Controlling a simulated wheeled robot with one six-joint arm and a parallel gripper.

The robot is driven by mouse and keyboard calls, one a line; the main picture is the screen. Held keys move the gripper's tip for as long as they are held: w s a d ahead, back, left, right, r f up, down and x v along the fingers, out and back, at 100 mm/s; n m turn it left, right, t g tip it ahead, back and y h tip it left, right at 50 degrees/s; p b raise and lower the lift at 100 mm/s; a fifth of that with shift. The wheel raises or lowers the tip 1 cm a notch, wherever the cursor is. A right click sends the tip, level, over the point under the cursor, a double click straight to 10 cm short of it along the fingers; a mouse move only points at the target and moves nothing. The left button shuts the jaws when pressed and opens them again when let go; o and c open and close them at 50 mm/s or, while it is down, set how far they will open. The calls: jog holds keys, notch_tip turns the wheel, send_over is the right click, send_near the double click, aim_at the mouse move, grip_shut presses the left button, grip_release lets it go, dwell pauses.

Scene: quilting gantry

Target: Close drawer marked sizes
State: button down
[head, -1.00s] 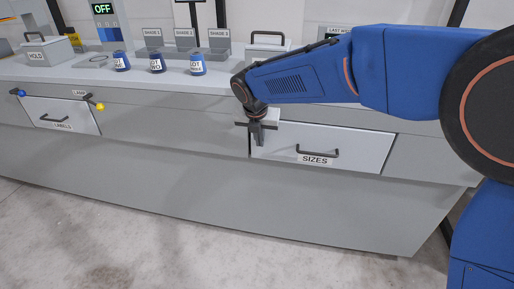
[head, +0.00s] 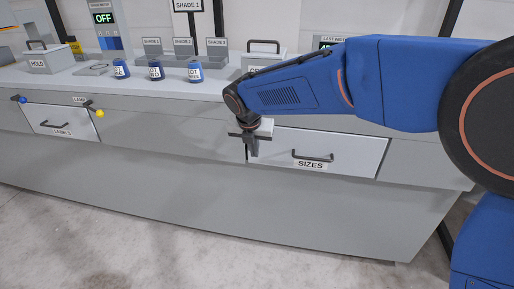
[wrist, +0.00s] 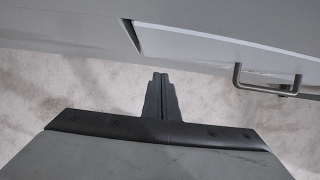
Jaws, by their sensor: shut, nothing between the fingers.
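The drawer marked sizes (head: 350,150) is the light front panel at the right of the grey bench in the head view. It has a dark bar handle (head: 313,157) above its SIZES label (head: 310,164). In the wrist view the handle (wrist: 265,82) is at the right. A dark wedge at the panel's left edge (wrist: 132,36) suggests the front stands slightly proud; how far is unclear. My gripper (head: 252,150) is shut and empty, pointing down by the drawer's left end. In the wrist view its fingertips (wrist: 160,78) are left of the handle. Contact cannot be told.
Three blue cups (head: 156,70) and a HOLD box (head: 45,62) stand on the bench top (head: 200,89). The floor (head: 150,235) in front is clear.

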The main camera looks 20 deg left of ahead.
jog(key=v, duration=1)
jog(key=shift+s, duration=0.35)
jog(key=d+r+m, duration=0.3)
jog(key=d+m, duration=1.4)
jog(key=d, duration=1.9)
jog(key=s+d+f+m, duration=0.5)
jog(key=s+d+m, duration=0.4)
jog(key=d+m, duration=0.1)
jog(key=s+d+f+m+h, duration=0.1)
jog(key=s+d+f+m, duration=0.4)
jog(key=s+d+m, duration=0.5)
jog(key=d+m, duration=0.1)
jog(key=d, duration=0.1)
jog(key=shift+s+d+m+t, duration=0.25)
jog(key=shift+d+m+t, duration=0.05)
jog(key=shift+d, duration=0.1)
